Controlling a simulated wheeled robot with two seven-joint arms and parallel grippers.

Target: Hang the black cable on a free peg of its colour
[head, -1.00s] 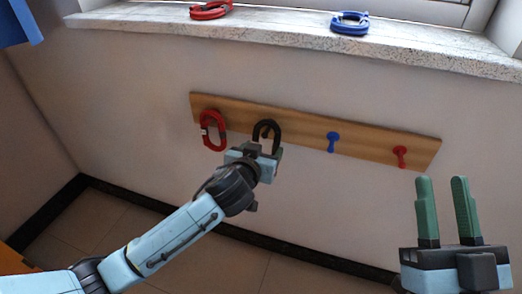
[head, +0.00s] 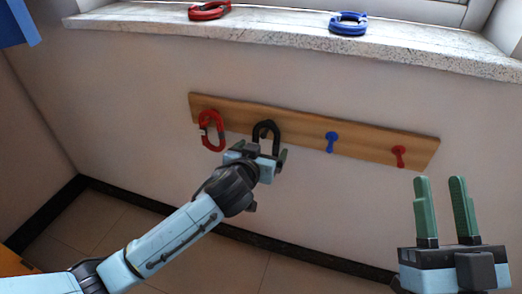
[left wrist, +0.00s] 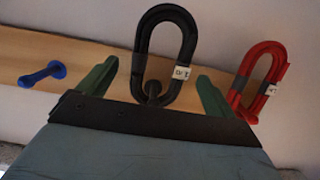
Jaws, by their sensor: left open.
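The black cable (head: 277,135) is a coiled loop hanging on a peg of the wooden board, second from the left. In the left wrist view the black cable (left wrist: 189,45) surrounds a dark peg (left wrist: 153,89). My left gripper (head: 262,150) is just below and in front of it. Its green fingers are open, one on each side of the loop's peg end in the left wrist view, with gaps to the loop. My right gripper (head: 441,182) is open and empty at the lower right, away from the board.
A red cable (head: 221,130) hangs at the board's left end. A blue peg (head: 331,142) and a red peg (head: 399,157) are bare. Another red cable (head: 209,11) and a blue cable (head: 348,22) lie on the stone sill (head: 270,30) above.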

